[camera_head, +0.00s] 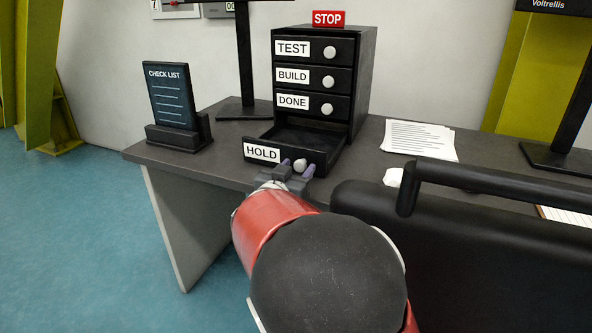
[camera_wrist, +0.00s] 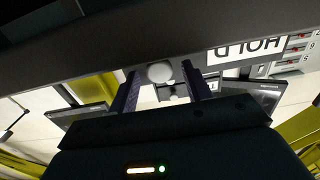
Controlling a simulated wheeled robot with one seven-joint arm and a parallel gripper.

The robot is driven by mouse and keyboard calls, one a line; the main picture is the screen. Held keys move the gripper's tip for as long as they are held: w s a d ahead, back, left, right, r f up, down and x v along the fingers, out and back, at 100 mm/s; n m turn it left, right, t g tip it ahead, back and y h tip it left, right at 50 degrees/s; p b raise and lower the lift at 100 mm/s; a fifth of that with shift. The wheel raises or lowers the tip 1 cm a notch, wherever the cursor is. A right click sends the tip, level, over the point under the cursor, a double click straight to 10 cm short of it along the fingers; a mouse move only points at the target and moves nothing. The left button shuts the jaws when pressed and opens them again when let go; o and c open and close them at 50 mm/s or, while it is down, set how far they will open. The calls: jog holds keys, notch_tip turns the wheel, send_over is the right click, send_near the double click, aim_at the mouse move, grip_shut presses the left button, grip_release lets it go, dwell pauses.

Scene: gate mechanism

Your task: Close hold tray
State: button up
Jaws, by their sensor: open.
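The hold tray (camera_head: 262,153) is the bottom drawer of a black drawer unit (camera_head: 366,85) on the desk. It is pulled out toward me and its inside looks empty. Its front has a white HOLD label and a round white knob (camera_head: 300,165). My gripper (camera_head: 296,168) is at the tray's front, with its fingers open on either side of the knob. In the wrist view the knob (camera_wrist: 160,72) sits between the two fingertips (camera_wrist: 160,75), with gaps to both. The HOLD label (camera_wrist: 246,49) shows upside down there. The TEST, BUILD and DONE drawers above are shut.
A red STOP sign (camera_head: 328,18) stands on the unit. A check list stand (camera_head: 172,105) is at the left, papers (camera_head: 418,139) at the right. A black chair (camera_head: 470,235) fills the right foreground, close to my arm. Bare desk lies left of the tray.

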grip_shut()
jog(key=shift+p+x, duration=0.35)
jog(key=shift+x, duration=1.75)
grip_release()
jog(key=shift+v, duration=3.9)
